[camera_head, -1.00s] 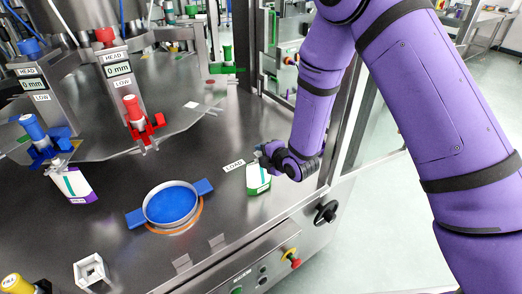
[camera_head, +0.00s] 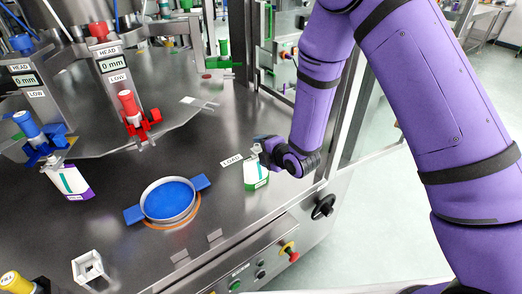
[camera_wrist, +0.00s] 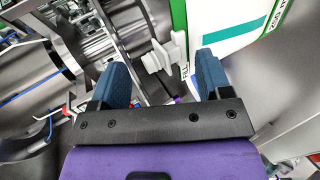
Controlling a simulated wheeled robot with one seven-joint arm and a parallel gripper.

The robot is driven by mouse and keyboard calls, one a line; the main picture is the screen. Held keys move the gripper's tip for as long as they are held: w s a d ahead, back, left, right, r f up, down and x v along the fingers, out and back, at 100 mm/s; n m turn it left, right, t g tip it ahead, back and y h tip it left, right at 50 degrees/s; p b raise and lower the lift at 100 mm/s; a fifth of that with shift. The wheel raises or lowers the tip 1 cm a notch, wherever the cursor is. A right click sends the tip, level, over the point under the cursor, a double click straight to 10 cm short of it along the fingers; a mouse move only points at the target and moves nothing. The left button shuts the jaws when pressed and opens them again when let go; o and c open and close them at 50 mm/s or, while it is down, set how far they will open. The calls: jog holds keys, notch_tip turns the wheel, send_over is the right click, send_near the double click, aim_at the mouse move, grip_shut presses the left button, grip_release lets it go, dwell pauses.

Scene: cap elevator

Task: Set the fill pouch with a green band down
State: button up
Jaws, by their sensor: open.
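The fill pouch with a green band (camera_head: 256,174) is white with a green bottom edge. It appears to stand upright on the steel worktop beside the LOAD label (camera_head: 231,161). In the wrist view the pouch (camera_wrist: 229,22) shows large at top right, with a green edge and a teal stripe. My gripper (camera_head: 262,152) is at the pouch's top. In the wrist view my gripper (camera_wrist: 163,82) has its two blue fingers wide apart, with the pale spout (camera_wrist: 164,54) between and beyond them. I see no finger pressing on it. The pouch's underside is hidden.
A blue round dish with side tabs (camera_head: 168,200) lies left of the pouch. A purple-edged pouch (camera_head: 69,181) hangs at a blue clamp (camera_head: 42,150). A red clamp (camera_head: 140,125) is empty. A white square holder (camera_head: 89,267) sits front left. The worktop's front edge is near the pouch.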

jog(key=v, duration=1)
jog(key=shift+s+r, duration=0.2)
jog(key=shift+s, duration=0.1)
jog(key=shift+d, duration=0.15)
jog(key=s+d+r+m+g+h, duration=0.1)
jog(key=d+r+m+h, duration=0.2)
jog(key=d+r+m, duration=0.5)
jog(key=s+d+r+m+h, duration=0.2)
jog(key=d+r+m, duration=0.35)
jog(key=r, duration=0.55)
jog(key=s+d+r+m+g, duration=0.1)
jog(key=s+d+r+m, duration=0.1)
jog(key=s, duration=0.5)
jog(key=s+d+r+m+g+h, duration=0.1)
jog(key=s+d+r+m, duration=0.2)
jog(key=s+r+m, duration=0.2)
jog(key=s+d+r+m+g+h, duration=0.1)
jog(key=s+d+r+m+g, duration=0.1)
jog(key=s, duration=0.7)
notch_tip(320, 180, up, 2)
jog(key=shift+d+r+m, duration=0.2)
jog(key=shift+d+m, duration=0.45)
jog(key=shift+m, duration=0.4)
